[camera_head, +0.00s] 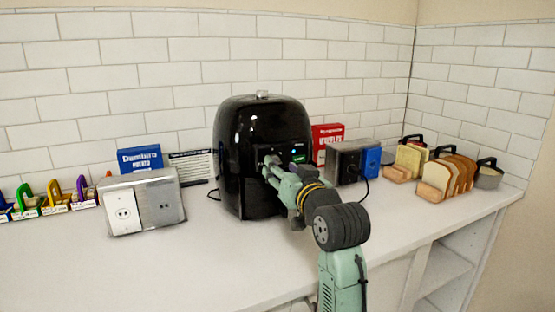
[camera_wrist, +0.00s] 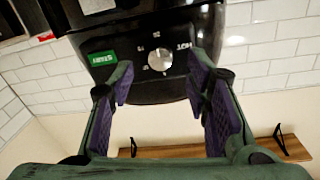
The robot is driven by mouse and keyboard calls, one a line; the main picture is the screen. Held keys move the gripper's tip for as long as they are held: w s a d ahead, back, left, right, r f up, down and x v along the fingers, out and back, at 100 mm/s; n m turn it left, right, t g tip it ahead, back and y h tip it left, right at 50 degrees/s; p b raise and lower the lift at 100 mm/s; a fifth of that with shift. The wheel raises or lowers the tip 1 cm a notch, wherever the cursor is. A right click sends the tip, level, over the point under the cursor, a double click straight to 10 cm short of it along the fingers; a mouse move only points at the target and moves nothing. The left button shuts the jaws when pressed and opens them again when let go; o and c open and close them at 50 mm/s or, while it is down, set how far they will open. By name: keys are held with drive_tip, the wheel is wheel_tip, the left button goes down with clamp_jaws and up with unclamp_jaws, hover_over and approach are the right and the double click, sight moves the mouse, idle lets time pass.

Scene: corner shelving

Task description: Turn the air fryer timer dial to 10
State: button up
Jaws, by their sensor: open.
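The black air fryer (camera_head: 235,150) stands upright on the white counter against the tiled wall. In the wrist view its front panel shows a round silver dial (camera_wrist: 160,59) with small white marks around it, too small to read. A green label (camera_wrist: 102,58) sits to the left of the dial. My gripper (camera_wrist: 161,75) is open, with one purple-padded finger on each side of the dial and gaps between them and it. In the head view my gripper (camera_head: 272,168) reaches the front panel and hides part of it. I cannot tell whether the fingertips touch the panel.
A metal outlet box (camera_head: 145,203) and a blue box (camera_head: 140,158) stand left of the fryer. A red box (camera_head: 327,138), a toaster (camera_head: 347,163) and sliced bread (camera_head: 447,177) stand right. The front left counter (camera_head: 130,270) is clear.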

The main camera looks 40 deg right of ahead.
drive_tip(key=shift+p+x, duration=0.3)
drive_tip(key=shift+x, duration=1.2)
drive_tip(key=shift+c, duration=0.3)
clamp_jaws()
